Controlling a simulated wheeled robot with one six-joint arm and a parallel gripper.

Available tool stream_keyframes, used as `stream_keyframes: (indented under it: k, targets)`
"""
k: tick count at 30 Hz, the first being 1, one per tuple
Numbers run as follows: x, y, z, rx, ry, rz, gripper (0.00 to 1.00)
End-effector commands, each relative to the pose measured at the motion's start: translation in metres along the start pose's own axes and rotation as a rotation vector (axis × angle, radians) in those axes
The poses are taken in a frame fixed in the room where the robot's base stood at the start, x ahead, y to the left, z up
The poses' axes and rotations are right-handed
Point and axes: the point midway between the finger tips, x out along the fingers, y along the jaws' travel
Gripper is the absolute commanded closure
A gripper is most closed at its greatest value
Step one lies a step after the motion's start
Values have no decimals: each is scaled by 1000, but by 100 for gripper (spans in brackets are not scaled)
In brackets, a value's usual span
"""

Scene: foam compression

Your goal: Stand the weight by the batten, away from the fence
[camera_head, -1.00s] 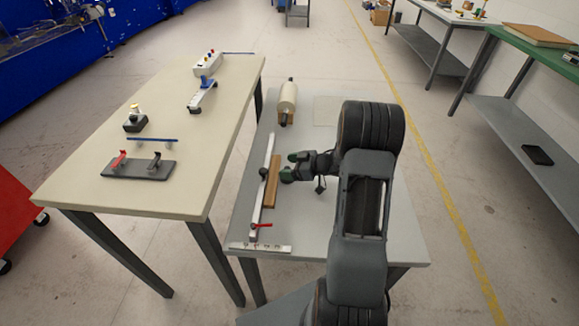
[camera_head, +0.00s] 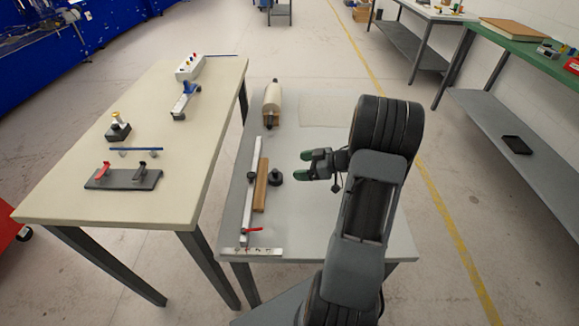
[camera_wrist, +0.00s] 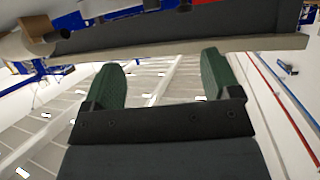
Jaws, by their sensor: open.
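The weight (camera_head: 275,177), a small black disc with a knob on top, stands upright on the grey table. It is just right of the batten (camera_head: 261,186), a brown wooden strip; I cannot tell whether they touch. The batten lies along the right side of the fence (camera_head: 248,192), a long pale metal rail, so it is between weight and fence. My gripper (camera_head: 307,165), with green fingers, is open and empty, to the right of the weight and apart from it. In the wrist view its fingers (camera_wrist: 163,82) are spread with nothing between them.
A cream roll (camera_head: 272,98) lies at the back of the grey table (camera_head: 310,215). A cream table (camera_head: 150,200) with several fixtures stands left.

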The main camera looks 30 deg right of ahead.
Motion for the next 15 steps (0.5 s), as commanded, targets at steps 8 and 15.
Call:
stream_keyframes:
  k: [8, 15]
  targets:
    - [-16, 8, -12, -30, -20, 59, 17]
    - [1, 43, -86, -133, -184, 522, 17]
